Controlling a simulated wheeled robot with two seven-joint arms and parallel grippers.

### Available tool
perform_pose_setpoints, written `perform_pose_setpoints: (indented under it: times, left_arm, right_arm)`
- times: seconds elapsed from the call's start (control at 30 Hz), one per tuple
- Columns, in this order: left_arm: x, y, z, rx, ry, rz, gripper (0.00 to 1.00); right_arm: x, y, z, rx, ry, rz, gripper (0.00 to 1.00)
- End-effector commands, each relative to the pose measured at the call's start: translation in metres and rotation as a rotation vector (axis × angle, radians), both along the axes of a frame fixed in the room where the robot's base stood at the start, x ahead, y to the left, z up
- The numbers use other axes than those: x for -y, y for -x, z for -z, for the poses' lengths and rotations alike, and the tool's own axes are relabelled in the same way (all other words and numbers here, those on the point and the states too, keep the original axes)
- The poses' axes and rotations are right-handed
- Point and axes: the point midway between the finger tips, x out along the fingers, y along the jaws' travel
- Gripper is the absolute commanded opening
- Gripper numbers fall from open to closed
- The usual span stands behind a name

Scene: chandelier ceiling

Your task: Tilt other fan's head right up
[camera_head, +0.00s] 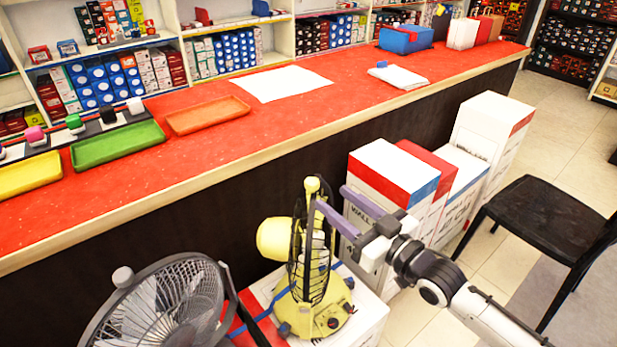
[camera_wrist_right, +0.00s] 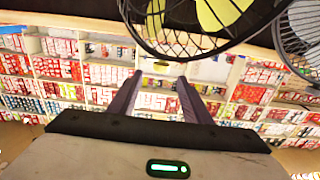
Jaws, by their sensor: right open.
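A yellow desk fan (camera_head: 318,255) stands on a box beside the counter, with its black wire cage seen nearly edge-on. A grey fan (camera_head: 170,305) is at its left, its round cage facing up and toward me. My right gripper (camera_head: 330,196) is open at the right side of the yellow fan's head, with nothing seen between its fingers. In the right wrist view, the finger tips (camera_wrist_right: 160,76) are apart, just below the yellow fan's cage (camera_wrist_right: 190,45). The grey fan's cage (camera_wrist_right: 303,38) shows at the upper right there. Whether the fingers touch the cage is unclear. My left gripper is out of view.
A red-topped counter (camera_head: 300,115) runs behind the fans, with green (camera_head: 118,146) and orange (camera_head: 207,115) trays on it. Tall white boxes (camera_head: 393,172) stand right behind my right arm. A black chair (camera_head: 545,222) is at the right. Stocked shelves line the back.

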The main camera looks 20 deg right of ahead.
Motion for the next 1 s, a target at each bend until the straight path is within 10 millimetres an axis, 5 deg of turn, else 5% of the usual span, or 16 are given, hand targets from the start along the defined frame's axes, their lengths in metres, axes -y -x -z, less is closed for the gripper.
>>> perform_pose_setpoints:
  times: [0.5,0.9,1.0]
  left_arm:
    - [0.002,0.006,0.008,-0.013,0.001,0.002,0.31]
    - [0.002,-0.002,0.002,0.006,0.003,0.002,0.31]
    - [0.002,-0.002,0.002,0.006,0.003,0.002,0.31]
  right_arm:
    - [-0.03,-0.076,0.001,-0.001,-0.001,0.0,0.44]
    - [-0.033,-0.083,0.001,-0.003,0.001,-0.001,0.44]
    - [-0.033,-0.083,0.001,-0.003,0.001,-0.001,0.28]
